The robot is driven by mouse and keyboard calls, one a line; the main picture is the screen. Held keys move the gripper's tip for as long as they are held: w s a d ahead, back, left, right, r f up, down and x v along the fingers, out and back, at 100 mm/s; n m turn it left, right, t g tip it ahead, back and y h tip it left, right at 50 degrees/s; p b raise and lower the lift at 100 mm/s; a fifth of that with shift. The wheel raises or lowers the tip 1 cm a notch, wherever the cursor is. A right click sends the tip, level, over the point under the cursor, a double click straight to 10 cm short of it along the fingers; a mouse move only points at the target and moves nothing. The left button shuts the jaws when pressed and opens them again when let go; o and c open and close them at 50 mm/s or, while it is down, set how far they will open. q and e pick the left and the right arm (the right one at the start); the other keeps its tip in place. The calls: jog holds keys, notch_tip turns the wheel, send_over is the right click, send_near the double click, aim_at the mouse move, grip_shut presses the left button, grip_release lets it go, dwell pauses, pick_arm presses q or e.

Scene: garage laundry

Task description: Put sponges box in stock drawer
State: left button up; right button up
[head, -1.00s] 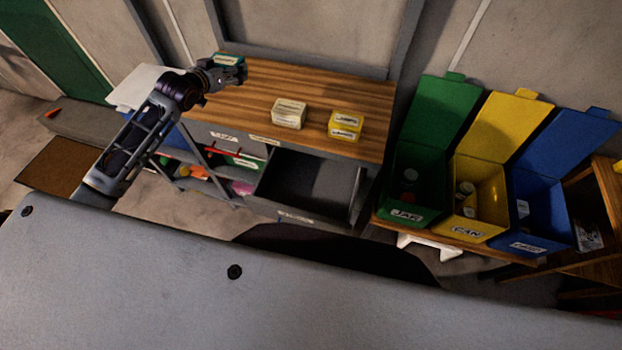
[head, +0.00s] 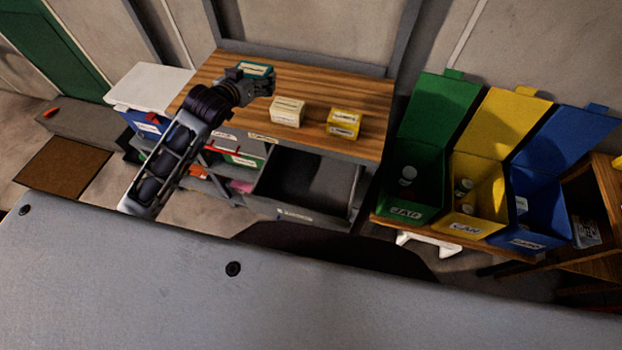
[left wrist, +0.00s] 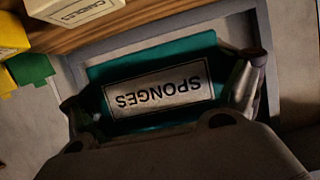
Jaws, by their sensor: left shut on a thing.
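The sponges box (head: 254,67) is teal with a pale label, and SPONGES reads upside down in the left wrist view (left wrist: 150,58). My left gripper (head: 260,84) is shut on it, with a finger at each end of the box in the left wrist view (left wrist: 160,100). In the head view it holds the box over the left part of the wooden worktop; the exact height is unclear. An open, dark grey drawer (head: 300,205) is below the worktop's front, right of my left gripper; its label is too small to read. My right gripper is not in view.
On the worktop (head: 330,90) stand a cream box (head: 288,111), labelled CANDLES in the left wrist view (left wrist: 75,12), and a yellow box (head: 343,123). Shelves with small items are left of the drawer. Green, yellow and blue bins (head: 470,210) stand at right.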

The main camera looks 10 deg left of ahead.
pick_arm(q)
jog(key=s+d+f+y, duration=0.1)
jog(key=s+d+f, duration=0.6)
jog(key=s+f, duration=0.4)
jog(key=shift+d+f+n, duration=0.2)
jog(key=shift+f+n, duration=0.2)
jog(key=shift+f, duration=0.8)
